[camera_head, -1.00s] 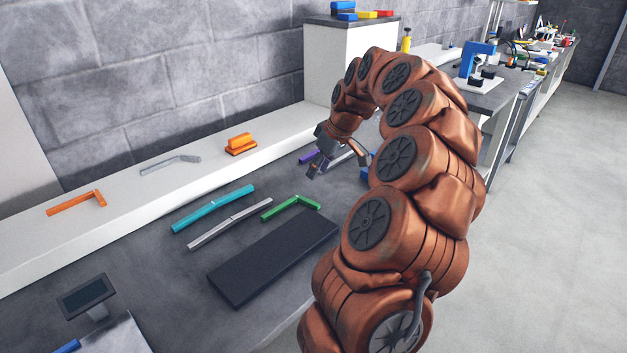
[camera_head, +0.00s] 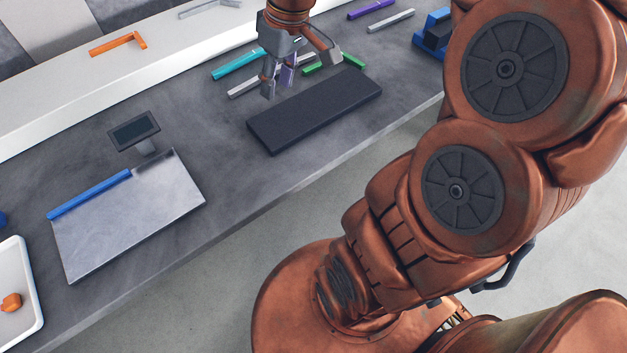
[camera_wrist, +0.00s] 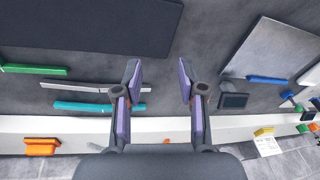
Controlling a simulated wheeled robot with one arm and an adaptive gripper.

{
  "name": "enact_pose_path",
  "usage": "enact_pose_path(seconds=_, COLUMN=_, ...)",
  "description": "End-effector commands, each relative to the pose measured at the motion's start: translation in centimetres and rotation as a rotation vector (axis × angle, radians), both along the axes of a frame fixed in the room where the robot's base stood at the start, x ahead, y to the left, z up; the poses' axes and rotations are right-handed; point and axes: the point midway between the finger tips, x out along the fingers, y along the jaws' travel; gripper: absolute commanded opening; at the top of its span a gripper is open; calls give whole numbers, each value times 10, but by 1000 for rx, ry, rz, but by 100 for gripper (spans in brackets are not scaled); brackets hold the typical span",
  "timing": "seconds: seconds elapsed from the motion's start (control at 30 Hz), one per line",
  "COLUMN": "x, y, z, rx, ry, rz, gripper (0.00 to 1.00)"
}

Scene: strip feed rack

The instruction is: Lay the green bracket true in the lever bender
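The green bracket (camera_head: 352,62) lies on the grey bench just behind the black mat, partly hidden by my gripper in the head view. Its green bar (camera_wrist: 35,69) also shows at the left edge of the wrist view. My gripper (camera_head: 300,74) is above the bench near the mat's left end. In the wrist view my gripper (camera_wrist: 159,72) has its two purple-padded fingers apart with nothing between them. A blue device (camera_head: 434,34) stands at the bench's right, partly hidden by my arm; I cannot tell whether it is the lever bender.
The black mat (camera_head: 315,108) lies in front of the grey strip (camera_head: 243,88) and the turquoise strip (camera_head: 238,64). A metal plate (camera_head: 130,220) with a blue strip (camera_head: 90,194) and a small screen (camera_head: 134,130) are at left. Bare bench lies between plate and mat.

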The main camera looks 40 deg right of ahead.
Motion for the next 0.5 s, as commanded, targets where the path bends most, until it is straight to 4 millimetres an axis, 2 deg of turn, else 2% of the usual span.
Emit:
enact_pose_path(seconds=0.03, x=-20, y=19, z=-4, rx=-15, ry=29, rz=1, gripper=40)
enact_pose_path(seconds=0.2, x=-89, y=58, z=-28, rx=-70, ry=141, rz=-58, gripper=40)
enact_pose_path(seconds=0.4, x=-163, y=73, z=-56, rx=-135, ry=241, rz=-168, gripper=40)
enact_pose_path(seconds=0.5, x=-185, y=73, z=-65, rx=-156, ry=270, rz=-213, gripper=40)
